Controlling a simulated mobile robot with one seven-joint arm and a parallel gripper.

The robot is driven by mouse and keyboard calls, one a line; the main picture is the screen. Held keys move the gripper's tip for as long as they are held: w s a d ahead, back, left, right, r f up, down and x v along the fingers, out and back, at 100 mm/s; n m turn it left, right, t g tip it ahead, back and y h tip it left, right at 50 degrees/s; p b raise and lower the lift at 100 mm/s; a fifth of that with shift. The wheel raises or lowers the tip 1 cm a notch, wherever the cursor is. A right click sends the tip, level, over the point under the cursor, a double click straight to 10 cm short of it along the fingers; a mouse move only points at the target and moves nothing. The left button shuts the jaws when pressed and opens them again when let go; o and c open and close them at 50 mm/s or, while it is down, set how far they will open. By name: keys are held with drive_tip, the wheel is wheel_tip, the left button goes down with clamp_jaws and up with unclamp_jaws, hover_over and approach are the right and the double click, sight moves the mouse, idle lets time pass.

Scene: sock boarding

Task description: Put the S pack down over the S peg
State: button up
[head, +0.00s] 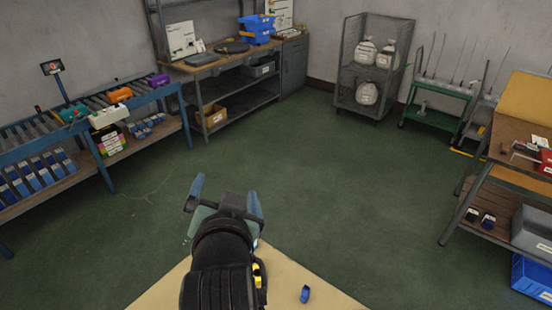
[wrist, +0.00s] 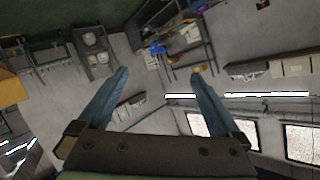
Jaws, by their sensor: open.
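My gripper (head: 225,192) is raised above the tan surface at the bottom of the head view, with its two blue fingers spread apart. In the wrist view my gripper (wrist: 158,76) has nothing between its fingers. I cannot make out an S label on any pack or peg. Thin upright rods stand on a green cart (head: 436,88) at the back right, and I cannot tell whether one is the S peg. Teal, orange (head: 119,95) and purple (head: 159,80) items lie on the roller conveyor (head: 30,133) at the left.
A small blue object (head: 305,294) lies on the tan surface (head: 285,272). A workbench (head: 205,66) with a blue crate (head: 257,28) stands at the back. A wire cage (head: 347,65) holds white sacks. A shelved table stands at right. The green floor (head: 320,165) between is clear.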

drive_tip(key=s+d+r+n+t, duration=0.1)
drive_tip(key=d+r+t, duration=0.15)
drive_tip(key=r, duration=0.65)
drive_tip(key=s+d+r+t, duration=0.1)
drive_tip(key=r+t, duration=0.3)
drive_tip(key=r, duration=0.5)
drive_tip(key=s+d+r+n+t+h, duration=0.1)
drive_tip(key=s+d+r+t, duration=0.1)
drive_tip(key=s+r, duration=0.3)
drive_tip(key=s+d+r+n+t+h, duration=0.1)
drive_tip(key=s+r+t, duration=0.4)
drive_tip(key=r, duration=0.8)
drive_tip(key=shift+s+d+r+n, duration=0.3)
drive_tip(key=shift+s+d+r, duration=0.1)
drive_tip(key=shift+s+d, duration=0.35)
drive_tip(key=shift+f+h, duration=0.1)
drive_tip(key=shift+h, duration=0.2)
